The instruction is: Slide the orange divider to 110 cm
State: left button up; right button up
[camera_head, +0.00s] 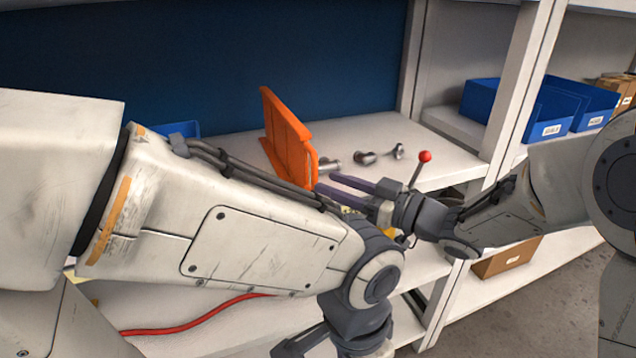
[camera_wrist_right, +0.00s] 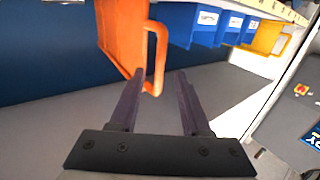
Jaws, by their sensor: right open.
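The orange divider (camera_head: 287,138) stands upright on the white shelf against the dark blue back panel in the head view. In the right wrist view the divider (camera_wrist_right: 122,38) is at top left, with its loop handle (camera_wrist_right: 161,50) facing me. My right gripper (camera_head: 329,188) is open in the head view, its dark fingers pointing left toward the divider's lower front edge. In the wrist view the gripper (camera_wrist_right: 159,74) has the handle's lower end between its fingertips in the picture. I cannot tell whether they touch. My left arm crosses the front; its fingers are out of view.
Metal fittings (camera_head: 365,158) lie on the shelf right of the divider. A lever with a red knob (camera_head: 425,156) rises beside my right wrist. Blue bins (camera_head: 548,108) stand on the right shelf. My left forearm hides much of the shelf's front; a red cable (camera_head: 195,318) lies below.

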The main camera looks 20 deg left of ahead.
jog(key=b+v, duration=0.1)
jog(key=v, duration=0.4)
jog(key=shift+s+d, duration=0.1)
jog(key=shift+d, duration=0.15)
jog(key=d+f+m+t+h, duration=0.4)
jog(key=d+f+m+h, duration=0.4)
jog(key=h, duration=0.4)
jog(key=s+d+f+g+h, duration=0.2)
jog(key=s+d+f+g, duration=0.1)
jog(key=s, duration=0.8)
jog(key=s+d+f+g+h, duration=0.2)
jog(key=s+d+g, duration=0.3)
jog(key=s, duration=0.7)
jog(key=shift+s+f+h, duration=0.3)
jog(key=shift+f, duration=0.2)
